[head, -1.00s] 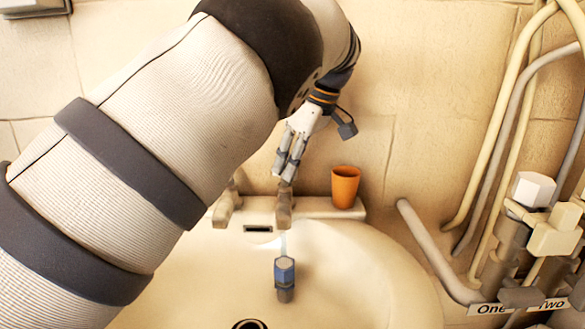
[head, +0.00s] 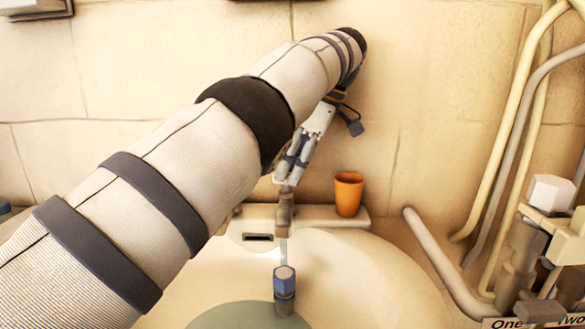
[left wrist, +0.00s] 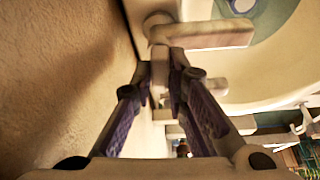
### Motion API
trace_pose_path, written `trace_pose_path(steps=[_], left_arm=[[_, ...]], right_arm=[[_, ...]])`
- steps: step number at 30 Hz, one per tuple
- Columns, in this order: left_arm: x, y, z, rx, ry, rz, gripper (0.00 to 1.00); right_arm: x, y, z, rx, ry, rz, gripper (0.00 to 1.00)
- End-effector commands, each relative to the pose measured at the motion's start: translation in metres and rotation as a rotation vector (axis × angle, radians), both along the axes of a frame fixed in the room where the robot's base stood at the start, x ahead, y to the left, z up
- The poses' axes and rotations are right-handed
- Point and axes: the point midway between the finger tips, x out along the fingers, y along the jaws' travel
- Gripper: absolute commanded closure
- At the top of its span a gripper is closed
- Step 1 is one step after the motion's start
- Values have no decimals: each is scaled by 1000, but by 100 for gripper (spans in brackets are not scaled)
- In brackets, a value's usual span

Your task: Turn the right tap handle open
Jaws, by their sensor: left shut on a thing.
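The beige right tap (head: 285,215) stands on the back ledge of the washbasin. My left gripper (head: 286,183) reaches down to the top of it, with its fingers around the handle. In the left wrist view my left gripper (left wrist: 160,88) has one finger on each side of the beige handle (left wrist: 159,66), shut on it. The beige spout (left wrist: 208,36) extends right beyond the fingers. A thin pale streak (head: 284,250) that looks like water shows in front of the right tap. The left tap is largely hidden by my arm. My right gripper is not in view.
An orange cup (head: 348,194) stands on the ledge just right of the tap. A blue-topped piece (head: 285,284) is in front, over the basin (head: 385,275). Pipes and valves (head: 535,240) crowd the right side. The tiled wall is close behind.

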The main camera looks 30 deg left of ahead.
Motion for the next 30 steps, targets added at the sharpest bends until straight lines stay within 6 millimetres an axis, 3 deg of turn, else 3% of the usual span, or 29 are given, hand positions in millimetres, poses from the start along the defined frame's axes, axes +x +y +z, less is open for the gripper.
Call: trace_pose_path(steps=[8, 9, 11, 30], left_arm=[[0, 0, -2, -3, 4, 1, 100], [0, 0, -2, -3, 4, 1, 77], [0, 0, -1, -3, 3, 1, 66], [-2, -1, 4, 0, -1, -69, 66]], right_arm=[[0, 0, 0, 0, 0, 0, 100], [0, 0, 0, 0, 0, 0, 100], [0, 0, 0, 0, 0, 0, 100], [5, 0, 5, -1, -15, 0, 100]])
